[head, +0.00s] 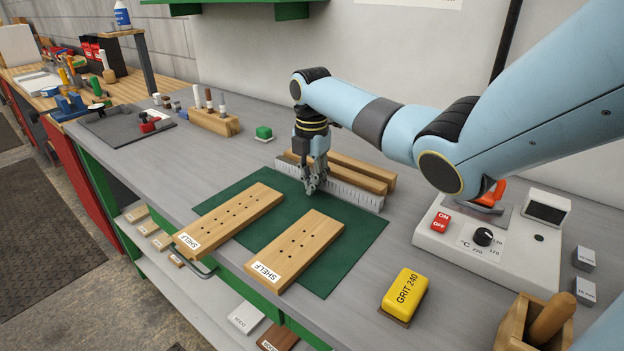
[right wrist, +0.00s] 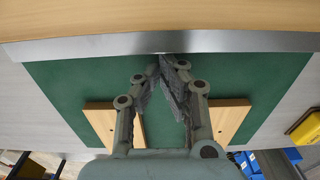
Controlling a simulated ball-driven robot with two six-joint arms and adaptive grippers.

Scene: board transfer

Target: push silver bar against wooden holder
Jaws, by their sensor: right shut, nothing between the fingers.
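The silver bar (head: 356,196) is a long metal strip with ruler-like marks, standing on edge at the back of the green mat. The wooden holder (head: 362,172), with long light wooden rails, lies just behind it. In the right wrist view the silver bar (right wrist: 250,41) runs right along the edge of the wood (right wrist: 160,18); I cannot tell whether they touch all along. My right gripper (head: 310,190) points down at the bar's front face, left of its middle. Its fingers are shut and empty, with the tips (right wrist: 163,62) at or very near the bar. My left gripper is out of view.
Two drilled boards marked SHELF (head: 232,216) (head: 297,250) lie on the green mat (head: 352,246) in front. A yellow GRIT 240 block (head: 405,292) and a control box (head: 480,240) stand to the right.

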